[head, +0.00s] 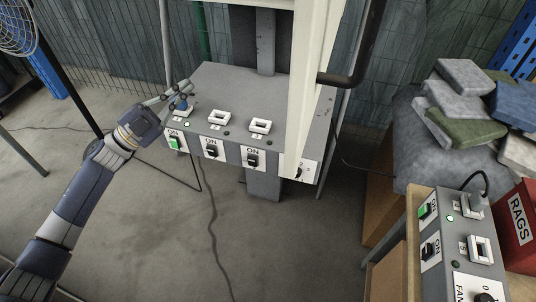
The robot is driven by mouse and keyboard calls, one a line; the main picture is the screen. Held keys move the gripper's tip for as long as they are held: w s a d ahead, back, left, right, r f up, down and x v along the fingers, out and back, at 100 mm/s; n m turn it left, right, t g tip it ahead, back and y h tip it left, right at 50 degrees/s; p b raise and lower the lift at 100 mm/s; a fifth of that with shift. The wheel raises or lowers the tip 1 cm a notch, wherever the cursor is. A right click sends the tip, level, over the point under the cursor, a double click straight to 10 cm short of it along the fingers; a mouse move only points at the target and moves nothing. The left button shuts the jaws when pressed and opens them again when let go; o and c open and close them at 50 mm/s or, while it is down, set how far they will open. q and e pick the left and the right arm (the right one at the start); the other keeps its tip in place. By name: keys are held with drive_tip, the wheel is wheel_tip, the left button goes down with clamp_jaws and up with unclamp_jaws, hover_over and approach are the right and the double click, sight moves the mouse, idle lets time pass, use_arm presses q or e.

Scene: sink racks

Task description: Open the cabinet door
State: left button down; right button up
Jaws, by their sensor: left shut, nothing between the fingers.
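No cabinet door can be made out for certain. A tall cream panel (306,95) stands upright in front of the grey switch box (240,88), and its top runs out of view. A dark bent bar (353,66) sits at the panel's right side; I cannot tell if it is a handle. My left gripper (183,92) comes in from the left and is shut and empty. It is at the box's left end, by a small blue plug-like piece (181,105); I cannot tell whether they touch. My right gripper is not in view.
The box carries several switches and sockets, including a lit green switch (175,142). At the lower right is a second switch box (449,235), beside a red RAGS bin (519,225). Folded cloths (463,105) are piled above. A fan (16,25) stands upper left. Floor at lower centre is mostly clear.

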use_arm(q)
drive_tip(key=s+d+r+m+g+y+b, duration=0.1)
drive_tip(key=s+d+r+m+g, duration=0.15)
drive_tip(key=s+m+g, duration=0.4)
drive_tip(key=s+d+r+m+g+b, duration=0.1)
drive_tip(key=s+r+m+g, duration=0.35)
drive_tip(key=s, duration=0.25)
drive_tip(key=s+d+r+m+g+y, duration=0.1)
drive_tip(key=s+d+r+m+g, duration=0.1)
drive_tip(key=s+m+g, duration=0.45)
drive_tip(key=s+p+x, duration=0.1)
drive_tip(key=p+x, duration=0.3)
drive_tip(key=x, duration=1)
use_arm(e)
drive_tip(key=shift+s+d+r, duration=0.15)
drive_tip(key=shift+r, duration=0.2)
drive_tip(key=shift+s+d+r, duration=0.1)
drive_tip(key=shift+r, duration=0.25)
use_arm(q)
drive_tip(key=shift+w+a, duration=0.1)
drive_tip(key=p+x, duration=0.4)
drive_tip(key=x, duration=0.9)
drive_tip(key=shift+d+f, duration=0.2)
drive_tip(key=shift+d, duration=0.25)
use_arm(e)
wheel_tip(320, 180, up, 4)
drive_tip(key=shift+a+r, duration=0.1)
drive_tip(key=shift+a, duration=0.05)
use_arm(q)
drive_tip(key=shift+w, duration=0.15)
